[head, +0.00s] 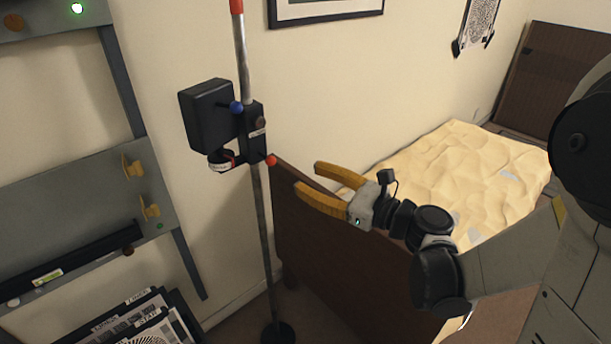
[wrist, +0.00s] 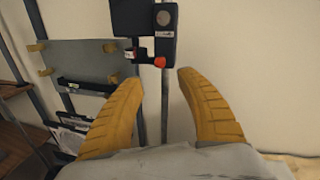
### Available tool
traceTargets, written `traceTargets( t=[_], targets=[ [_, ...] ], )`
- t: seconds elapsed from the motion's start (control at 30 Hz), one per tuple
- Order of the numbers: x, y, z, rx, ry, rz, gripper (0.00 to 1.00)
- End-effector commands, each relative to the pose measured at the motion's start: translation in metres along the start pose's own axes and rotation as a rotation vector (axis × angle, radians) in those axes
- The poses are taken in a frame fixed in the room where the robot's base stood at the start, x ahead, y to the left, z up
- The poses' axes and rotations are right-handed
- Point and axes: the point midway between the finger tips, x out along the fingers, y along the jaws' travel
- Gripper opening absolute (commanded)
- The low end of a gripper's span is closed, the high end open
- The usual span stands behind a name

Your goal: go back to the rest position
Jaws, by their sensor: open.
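My gripper (head: 309,181) has two yellow ribbed fingers, spread apart with nothing between them. In the head view it is right of the upright metal pole (head: 262,215) and apart from it. A black box-like device (head: 207,115) is clamped on the pole, with a blue knob, a red knob and a small lens-like cylinder (head: 220,160) under it. In the wrist view my gripper (wrist: 158,85) points toward the pole, and the device (wrist: 128,18) is beyond the fingertips. My arm reaches in from the right of the head view.
A grey panel with yellow hooks (head: 70,205) stands at left, above a rack of printed charts (head: 135,325). A brown board (head: 310,240) stands behind my gripper. A bed with a rumpled cream cover (head: 450,170) lies behind my arm. The pole's round base (head: 278,333) is on the floor.

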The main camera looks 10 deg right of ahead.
Motion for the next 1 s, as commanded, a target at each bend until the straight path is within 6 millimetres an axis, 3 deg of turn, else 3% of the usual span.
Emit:
traceTargets(
  t=[0.27,0.37,0.47,0.57,0.7,0.9,1.0],
  targets=[
    [0.001,0.005,-0.001,-0.057,0.033,0.012,0.44],
    [-0.001,0.02,-0.005,-0.227,0.127,0.054,0.44],
    [-0.011,0.041,-0.015,-0.517,0.274,0.143,0.44],
    [-0.034,0.061,-0.027,-0.858,0.427,0.281,0.44],
    [-0.083,0.078,-0.041,-1.333,0.604,0.532,0.44],
    [-0.157,0.082,-0.048,-1.887,0.76,0.94,0.44],
    [-0.182,0.08,-0.048,-2.052,0.794,1.099,0.44]
  ],
)
